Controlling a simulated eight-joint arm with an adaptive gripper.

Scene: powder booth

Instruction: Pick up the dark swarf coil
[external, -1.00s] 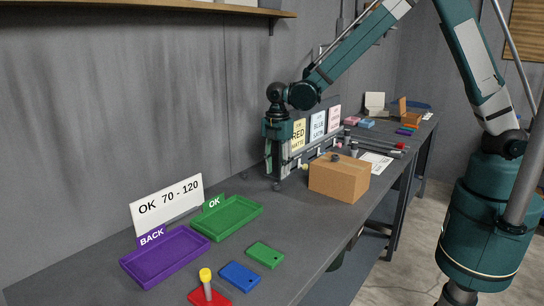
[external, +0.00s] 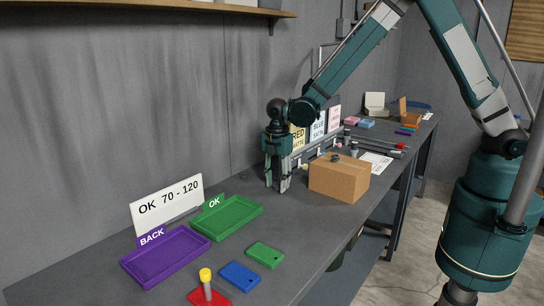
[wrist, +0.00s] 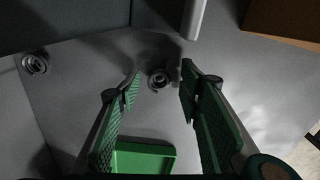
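A small dark swarf coil (wrist: 158,80) lies on the grey bench in the wrist view, between and just beyond my fingertips. My gripper (wrist: 160,74) is open, its green-padded fingers on either side of the coil with clear gaps. In the external view my gripper (external: 277,186) points down, low over the bench beside the cardboard box; I cannot make out the coil there. A second, greyer coil (wrist: 35,64) lies farther left in the wrist view.
The cardboard box (external: 338,180) with a small dark piece on top stands right of my gripper. The green OK tray (external: 228,217) and purple BACK tray (external: 165,257) are at the front left. Sample cards stand behind on a rack.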

